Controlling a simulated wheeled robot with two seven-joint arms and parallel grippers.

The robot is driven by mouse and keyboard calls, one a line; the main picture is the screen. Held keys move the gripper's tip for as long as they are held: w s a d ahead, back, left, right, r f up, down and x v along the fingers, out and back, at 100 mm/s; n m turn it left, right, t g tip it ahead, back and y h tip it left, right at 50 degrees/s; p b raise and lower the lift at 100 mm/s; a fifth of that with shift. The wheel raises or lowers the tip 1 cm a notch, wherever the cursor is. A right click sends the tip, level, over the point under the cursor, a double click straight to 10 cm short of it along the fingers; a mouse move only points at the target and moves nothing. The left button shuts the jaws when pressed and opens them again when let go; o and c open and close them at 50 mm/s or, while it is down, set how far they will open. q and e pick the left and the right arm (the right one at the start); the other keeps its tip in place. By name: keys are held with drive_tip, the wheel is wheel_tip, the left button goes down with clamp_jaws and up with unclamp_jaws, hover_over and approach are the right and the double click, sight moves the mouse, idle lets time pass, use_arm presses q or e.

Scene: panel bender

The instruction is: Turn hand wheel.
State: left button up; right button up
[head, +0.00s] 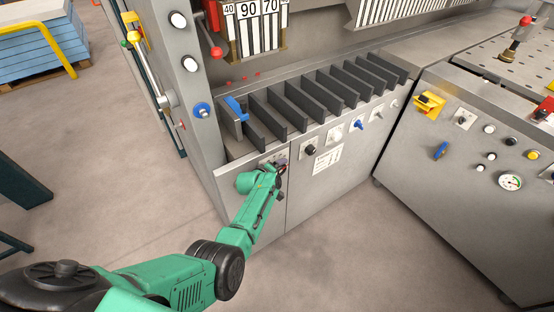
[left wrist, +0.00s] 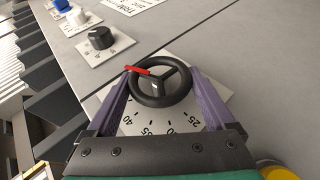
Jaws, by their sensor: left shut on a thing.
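The hand wheel (left wrist: 184,92) is a small black wheel with spokes and a red pointer, in front of a white dial plate (left wrist: 150,122) with numbers in the left wrist view. My left gripper (left wrist: 160,92) is shut on it, one purple finger on each side of the rim. In the head view my left gripper (head: 276,168) is at the cabinet front below the row of dark plates, and it and the arm hide most of the wheel. My right gripper is not in view.
A black knob (left wrist: 100,38) sits beside the wheel on the panel. Dark upright plates (head: 305,99) stand in a row above it. A second cabinet (head: 465,190) with buttons and a gauge stands at right. Floor (head: 340,255) in front is clear.

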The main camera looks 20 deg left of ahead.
use_arm(q)
drive_tip(key=shift+w+d+r+g, duration=0.1)
drive_tip(key=shift+d+r+g, duration=0.1)
drive_tip(key=shift+g, duration=0.2)
drive_tip(key=shift+a+f+m+g+y, duration=0.1)
drive_tip(key=shift+f+m+g+y, duration=0.15)
drive_tip(key=shift+g+y, duration=0.3)
drive_tip(key=shift+r+m+g+y+b, duration=0.1)
drive_tip(key=shift+m+g+y+b, duration=0.25)
drive_tip(key=shift+g+y+b, duration=0.55)
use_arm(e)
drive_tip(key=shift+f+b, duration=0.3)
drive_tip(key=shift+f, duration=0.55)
use_arm(q)
drive_tip(key=shift+a, duration=0.1)
drive_tip(key=o, duration=1.1)
